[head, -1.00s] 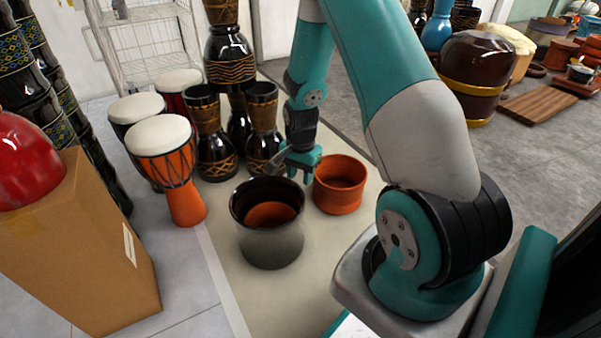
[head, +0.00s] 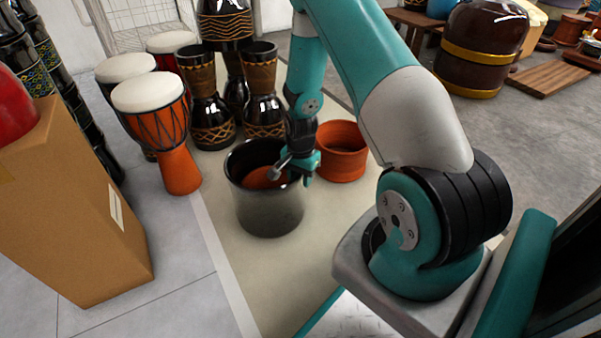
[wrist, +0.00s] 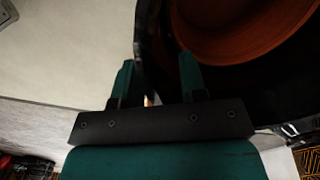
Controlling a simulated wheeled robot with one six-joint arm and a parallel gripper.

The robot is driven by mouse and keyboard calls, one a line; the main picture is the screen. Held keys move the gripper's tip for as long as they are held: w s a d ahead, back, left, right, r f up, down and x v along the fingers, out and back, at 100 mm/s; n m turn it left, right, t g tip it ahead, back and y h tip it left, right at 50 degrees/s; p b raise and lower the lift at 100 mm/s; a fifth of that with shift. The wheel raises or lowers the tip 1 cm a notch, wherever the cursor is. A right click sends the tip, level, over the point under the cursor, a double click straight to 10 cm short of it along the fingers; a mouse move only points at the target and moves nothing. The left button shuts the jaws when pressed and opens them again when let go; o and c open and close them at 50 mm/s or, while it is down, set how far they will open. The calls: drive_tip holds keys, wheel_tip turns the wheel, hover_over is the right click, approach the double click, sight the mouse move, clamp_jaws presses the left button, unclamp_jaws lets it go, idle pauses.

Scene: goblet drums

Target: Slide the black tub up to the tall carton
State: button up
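The black tub (head: 270,210) stands on the pale floor strip, with an orange bowl-like thing (head: 258,178) inside it. The tall carton (head: 70,215) is brown cardboard and stands at the left, apart from the tub. My gripper (head: 298,172) is at the tub's right rim. In the wrist view, my gripper's two fingers (wrist: 157,82) are spread. The tub's dark wall (wrist: 146,45) runs between them, with one finger outside and one over the inside. A gap shows beside the inner finger. The lower fingertips are hard to make out in the head view.
An orange pot (head: 342,155) stands close behind and right of the tub. An orange drum (head: 165,125) with a white top and several black goblet drums (head: 208,110) stand behind. A red rounded thing (head: 15,108) rests on the carton. The floor between carton and tub is clear.

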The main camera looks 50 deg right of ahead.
drive_tip(key=shift+f, duration=0.1)
drive_tip(key=shift+c, duration=0.2)
clamp_jaws()
idle(1.3)
